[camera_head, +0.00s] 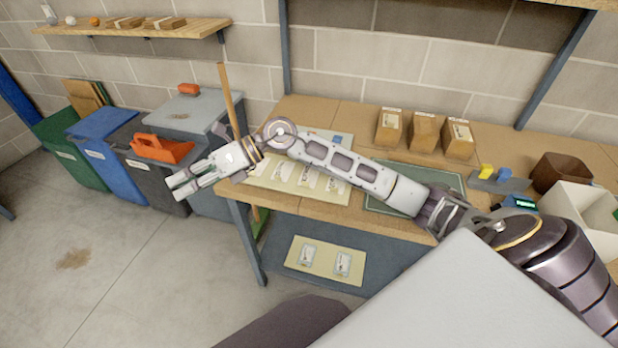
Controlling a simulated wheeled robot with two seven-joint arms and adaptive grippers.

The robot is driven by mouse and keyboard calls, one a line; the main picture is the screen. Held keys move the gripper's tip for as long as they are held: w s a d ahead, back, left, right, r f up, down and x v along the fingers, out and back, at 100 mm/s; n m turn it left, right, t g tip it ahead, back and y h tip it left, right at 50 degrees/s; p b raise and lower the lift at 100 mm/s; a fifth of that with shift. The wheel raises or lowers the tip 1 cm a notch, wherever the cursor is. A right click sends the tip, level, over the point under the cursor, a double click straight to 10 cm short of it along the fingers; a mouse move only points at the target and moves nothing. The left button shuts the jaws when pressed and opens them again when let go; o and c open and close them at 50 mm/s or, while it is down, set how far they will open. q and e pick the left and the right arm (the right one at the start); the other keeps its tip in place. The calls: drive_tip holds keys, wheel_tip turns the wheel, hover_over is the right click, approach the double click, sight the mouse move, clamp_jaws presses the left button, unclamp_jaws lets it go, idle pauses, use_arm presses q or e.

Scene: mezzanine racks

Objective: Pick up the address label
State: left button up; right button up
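Several pale labels or cards lie in a row on a cream board (262,183) at the left end of the workbench. One pale label (309,178) shows near the board's middle. Which one is the address label I cannot tell, as print is too small to read. My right arm reaches across the bench from the right and covers part of the board. My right gripper (172,188) is past the bench's left edge, over the floor and in front of the bins. Its fingers look parted, with nothing seen between them. My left gripper is out of view.
The wooden bench holds a green mat (385,203), several labelled brown boxes (424,133), a brown bin (560,172) and a white crate (572,203). Another board (325,264) with two cards is on the lower shelf. Bins, including a blue one (100,165), stand left. Floor is clear in front.

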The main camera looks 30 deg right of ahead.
drive_tip(key=w+d+f+g+h, duration=0.1)
drive_tip(key=d+h, duration=0.6)
drive_tip(key=d, duration=0.8)
drive_tip(key=w+d+f+g+h, duration=0.1)
drive_tip(key=d+h, duration=0.7)
drive_tip(key=d, duration=0.8)
wheel_tip(320, 180, down, 3)
drive_tip(key=shift+w+r+n, duration=0.2)
drive_tip(key=shift+w+n, duration=0.1)
drive_tip(key=shift+w, duration=0.3)
wheel_tip(320, 180, down, 7)
drive_tip(key=shift+f, duration=0.1)
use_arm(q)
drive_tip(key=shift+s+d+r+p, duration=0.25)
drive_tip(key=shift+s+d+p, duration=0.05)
use_arm(e)
drive_tip(key=shift+f, duration=0.7)
